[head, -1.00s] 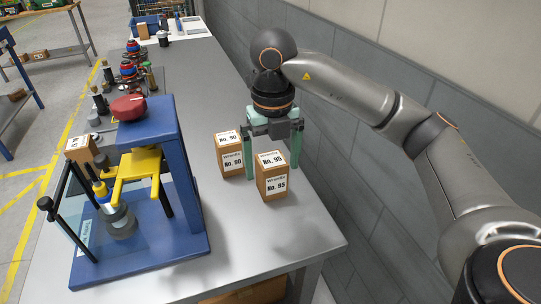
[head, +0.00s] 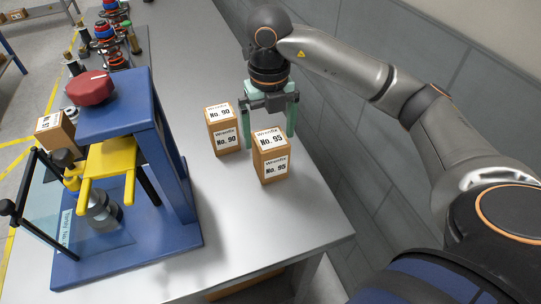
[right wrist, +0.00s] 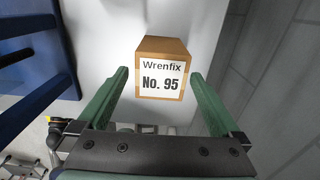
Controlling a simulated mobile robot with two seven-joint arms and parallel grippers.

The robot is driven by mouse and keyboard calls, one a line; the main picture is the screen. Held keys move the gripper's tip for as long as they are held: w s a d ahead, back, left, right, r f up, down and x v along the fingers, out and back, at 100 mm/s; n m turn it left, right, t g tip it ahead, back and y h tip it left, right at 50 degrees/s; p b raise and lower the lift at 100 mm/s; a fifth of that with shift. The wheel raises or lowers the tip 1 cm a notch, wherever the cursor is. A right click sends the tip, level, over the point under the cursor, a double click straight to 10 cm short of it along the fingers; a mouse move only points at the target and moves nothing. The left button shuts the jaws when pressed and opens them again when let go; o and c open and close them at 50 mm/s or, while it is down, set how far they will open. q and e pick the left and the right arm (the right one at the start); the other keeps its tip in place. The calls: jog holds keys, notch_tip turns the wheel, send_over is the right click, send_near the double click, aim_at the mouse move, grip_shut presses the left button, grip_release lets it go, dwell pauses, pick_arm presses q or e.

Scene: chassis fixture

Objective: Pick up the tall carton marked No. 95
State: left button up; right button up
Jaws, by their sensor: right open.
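The tall carton marked No. 95 (head: 271,157) stands upright on the grey table, brown with white labels on its top and front. In the right wrist view the carton (right wrist: 162,68) shows between and beyond the fingertips. My right gripper (head: 269,140) is open, with its green fingers pointing down at the carton's far side. In the right wrist view its fingers (right wrist: 159,77) are spread wider than the carton, with a gap on each side. Whether the fingertips reach down beside the carton is hard to tell. My left gripper is not in view.
A carton marked No. 90 (head: 222,130) stands close by, left of and behind No. 95. A blue fixture (head: 180,236) with a yellow fork (head: 106,161) and red knob (head: 89,88) fills the left. A grey wall (head: 345,130) runs along the right. The table front (head: 250,240) is clear.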

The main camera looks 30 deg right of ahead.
jog(key=shift+s+f+p, duration=0.15)
jog(key=shift+f+p, duration=0.15)
jog(key=shift+f, duration=2.85)
jog(key=shift+r, duration=0.1)
grip_shut()
